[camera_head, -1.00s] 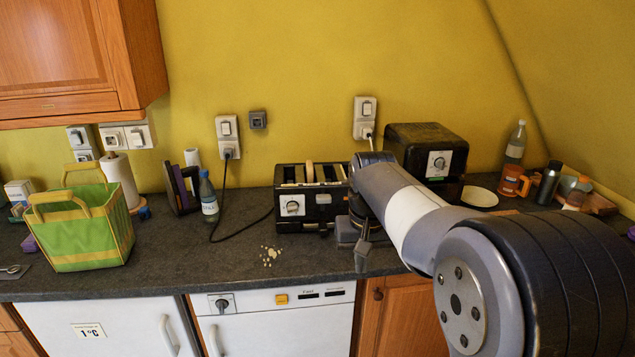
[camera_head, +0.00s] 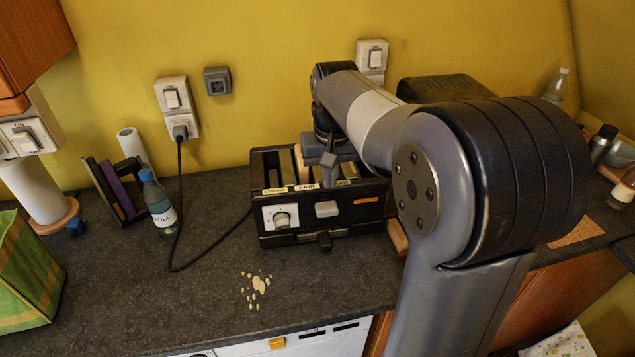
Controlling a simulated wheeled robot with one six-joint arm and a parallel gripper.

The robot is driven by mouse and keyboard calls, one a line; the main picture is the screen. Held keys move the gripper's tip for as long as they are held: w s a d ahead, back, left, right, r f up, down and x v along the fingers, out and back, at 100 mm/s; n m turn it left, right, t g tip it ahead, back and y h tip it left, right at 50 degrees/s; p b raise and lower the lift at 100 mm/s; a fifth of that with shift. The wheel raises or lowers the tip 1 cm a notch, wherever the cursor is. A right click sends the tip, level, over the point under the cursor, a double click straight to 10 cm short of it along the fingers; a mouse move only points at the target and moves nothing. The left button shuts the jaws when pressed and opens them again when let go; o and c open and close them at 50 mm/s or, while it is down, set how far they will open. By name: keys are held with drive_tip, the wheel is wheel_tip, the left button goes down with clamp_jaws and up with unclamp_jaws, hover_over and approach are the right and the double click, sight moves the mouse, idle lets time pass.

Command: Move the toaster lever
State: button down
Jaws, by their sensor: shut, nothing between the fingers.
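The black toaster (camera_head: 374,213) stands on the dark counter with its slots facing up. A tan slice edge (camera_head: 301,166) shows between the slots. Its front has a white dial (camera_head: 281,217), a light grey tab (camera_head: 327,209) and a black knob (camera_head: 324,241) low down. Which of the tab and knob is the lever I cannot tell for certain. My gripper (camera_head: 329,178) is shut and empty, pointing down over the toaster's front top edge, above the grey tab. Contact cannot be judged; my wrist and arm hide part of the slots and right end.
A black cord (camera_head: 178,210) runs from the wall socket (camera_head: 176,105) toward the toaster. A bottle (camera_head: 158,203) stands to its left. Crumbs (camera_head: 256,285) lie on the open counter in front. A black appliance (camera_head: 445,88) stands behind my arm at the right.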

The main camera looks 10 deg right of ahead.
sight(327, 207)
drive_tip(key=shift+w, duration=0.3)
drive_tip(key=shift+s+r, duration=0.1)
drive_tip(key=f+b, duration=0.6)
drive_tip(key=f, duration=0.1)
drive_tip(key=shift+w, duration=0.4)
